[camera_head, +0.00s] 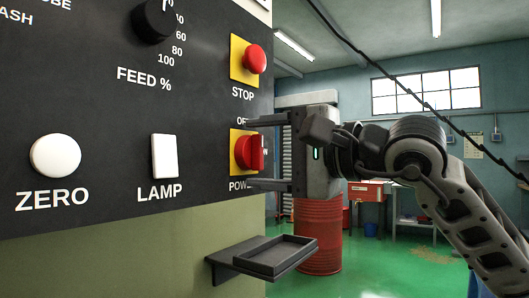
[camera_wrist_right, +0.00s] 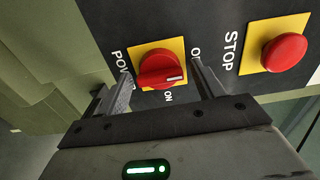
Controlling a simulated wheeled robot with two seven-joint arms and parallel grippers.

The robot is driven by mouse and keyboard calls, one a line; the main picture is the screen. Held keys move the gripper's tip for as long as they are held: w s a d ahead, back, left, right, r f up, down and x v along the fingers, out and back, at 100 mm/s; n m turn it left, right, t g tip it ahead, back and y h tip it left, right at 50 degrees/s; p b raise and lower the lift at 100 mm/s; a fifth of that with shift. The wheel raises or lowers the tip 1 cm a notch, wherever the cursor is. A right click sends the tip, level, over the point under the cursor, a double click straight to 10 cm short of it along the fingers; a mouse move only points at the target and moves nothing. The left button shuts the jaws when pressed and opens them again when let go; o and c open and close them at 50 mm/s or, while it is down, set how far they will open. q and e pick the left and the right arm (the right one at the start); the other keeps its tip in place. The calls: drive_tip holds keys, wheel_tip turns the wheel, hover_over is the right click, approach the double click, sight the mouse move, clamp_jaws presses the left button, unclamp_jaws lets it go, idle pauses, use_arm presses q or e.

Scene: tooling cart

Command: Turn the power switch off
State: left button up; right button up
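The power switch is a red rotary knob (camera_head: 249,152) on a yellow plate, with "OFF" above it and "POWER" below it. In the right wrist view the knob (camera_wrist_right: 160,69) has a white mark at its lower right end, near the "ON" label; its exact setting is hard to tell. The "OFF" label there is partly hidden by a finger. My right gripper (camera_head: 250,153) is open, with one finger above and one below the knob. In the wrist view the gripper (camera_wrist_right: 161,80) has the knob between its fingers, with gaps on both sides. My left gripper is not in view.
A red STOP button (camera_head: 255,59) sits above the switch on the same panel, close to the upper finger. A white LAMP rocker (camera_head: 164,155) and ZERO button (camera_head: 55,157) are to the left. A small dark tray (camera_head: 276,257) juts out below. A red barrel (camera_head: 318,235) stands behind.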

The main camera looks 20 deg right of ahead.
drive_tip(key=shift+s+d, duration=0.1)
drive_tip(key=shift+s+d, duration=0.2)
use_arm(q)
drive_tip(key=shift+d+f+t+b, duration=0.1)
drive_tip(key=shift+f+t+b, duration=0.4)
drive_tip(key=shift+b, duration=1.35)
use_arm(e)
drive_tip(key=v, duration=1.5)
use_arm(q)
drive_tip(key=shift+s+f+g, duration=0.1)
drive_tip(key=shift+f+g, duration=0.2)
